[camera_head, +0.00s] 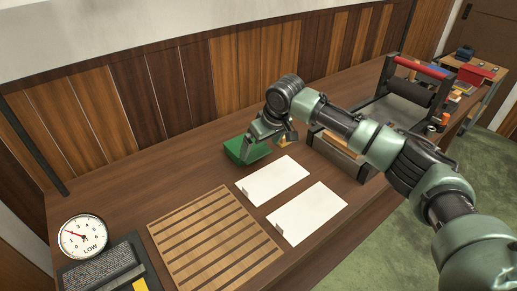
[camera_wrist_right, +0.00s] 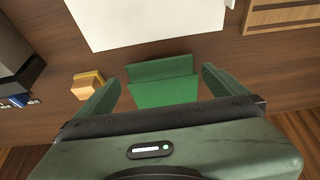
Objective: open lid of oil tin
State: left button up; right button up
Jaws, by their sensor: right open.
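The green oil tin (camera_head: 238,152) stands on the table behind the white sheets, partly hidden by my right gripper (camera_head: 268,142). In the right wrist view the tin (camera_wrist_right: 162,88) shows as two green faces with a fold or edge between them. It lies between the two open fingers, with a gap on each side. The fingers hold nothing. I cannot tell whether the lid is raised. My left gripper is not in view.
Two white sheets (camera_head: 272,181) and a slatted wooden rack (camera_head: 214,243) lie in front of the tin. A round dial (camera_head: 84,236) is at the left. A small orange-tan block (camera_wrist_right: 87,84) sits beside the tin. A roller machine (camera_head: 410,92) stands to the right.

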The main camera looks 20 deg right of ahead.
jog(key=shift+x, duration=1.1)
jog(key=shift+w+f, duration=0.1)
jog(key=shift+f, duration=0.2)
jog(key=c, duration=1.8)
jog(key=shift+w+r+p, duration=0.1)
jog(key=shift+r+p, duration=0.2)
jog(key=shift+p, duration=0.1)
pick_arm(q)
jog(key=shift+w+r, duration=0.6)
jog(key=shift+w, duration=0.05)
pick_arm(e)
jog(key=shift+a+r, duration=0.1)
